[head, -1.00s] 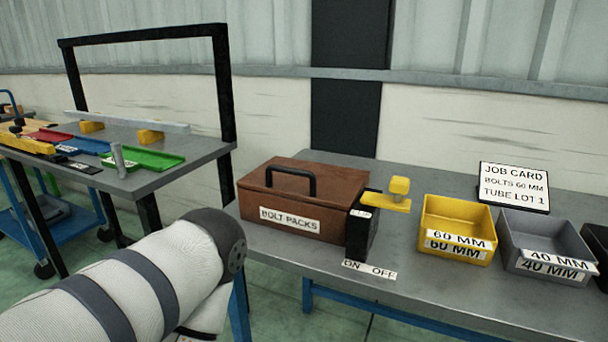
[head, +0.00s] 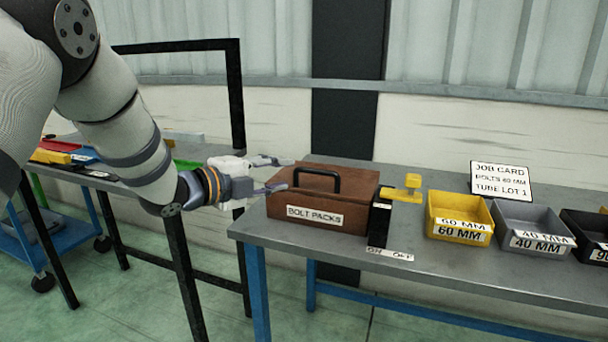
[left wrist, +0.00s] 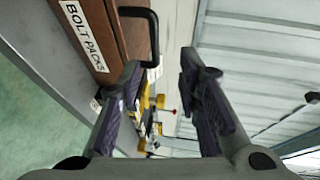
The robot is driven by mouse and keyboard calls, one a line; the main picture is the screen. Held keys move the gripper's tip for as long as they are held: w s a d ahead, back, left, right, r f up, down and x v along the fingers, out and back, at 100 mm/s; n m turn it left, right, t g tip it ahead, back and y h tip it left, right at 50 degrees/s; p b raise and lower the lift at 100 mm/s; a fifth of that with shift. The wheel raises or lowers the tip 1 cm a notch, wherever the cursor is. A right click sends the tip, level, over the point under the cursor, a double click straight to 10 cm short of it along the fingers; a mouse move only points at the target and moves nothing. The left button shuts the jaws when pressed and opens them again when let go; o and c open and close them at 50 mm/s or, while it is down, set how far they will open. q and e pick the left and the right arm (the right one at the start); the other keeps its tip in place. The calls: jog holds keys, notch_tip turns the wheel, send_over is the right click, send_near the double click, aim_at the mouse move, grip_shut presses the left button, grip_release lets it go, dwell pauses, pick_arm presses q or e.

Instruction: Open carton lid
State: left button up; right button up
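The carton (head: 335,222) is a brown box labelled "BOLT PACKS" on the grey bench. Its lid (head: 356,186) is shut and carries a black bar handle (head: 318,174). My left gripper (head: 282,174) is open and empty at the carton's left end, at about lid height, its fingers pointing right toward the handle. In the left wrist view the handle (left wrist: 152,32) shows ahead of the left finger, and the open left gripper (left wrist: 158,85) has nothing between its fingers. Whether a finger touches the carton I cannot tell. My right gripper is not in view.
A black block with a yellow lever (head: 408,190) and an ON/OFF label stands against the carton's right end. Further right are a yellow bin (head: 458,232), a grey bin (head: 519,212) and a job card (head: 501,181). Another table with a black frame (head: 236,90) stands left.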

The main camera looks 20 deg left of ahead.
aim_at(313, 172)
pick_arm(q)
jog(key=x, duration=0.4)
jog(key=f+b+x, duration=0.1)
jog(key=x, duration=0.2)
jog(key=b+x, duration=0.1)
jog(key=x, duration=0.3)
jog(key=shift+w+d+f, duration=0.1)
jog(key=shift+w+f, duration=0.05)
jog(key=shift+f, duration=0.15)
jog(key=shift+w+d+r, duration=0.15)
jog(key=shift+w+r, duration=0.1)
jog(key=shift+w, duration=0.05)
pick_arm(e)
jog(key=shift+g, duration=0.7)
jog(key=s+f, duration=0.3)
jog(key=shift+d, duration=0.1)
pick_arm(q)
grip_shut()
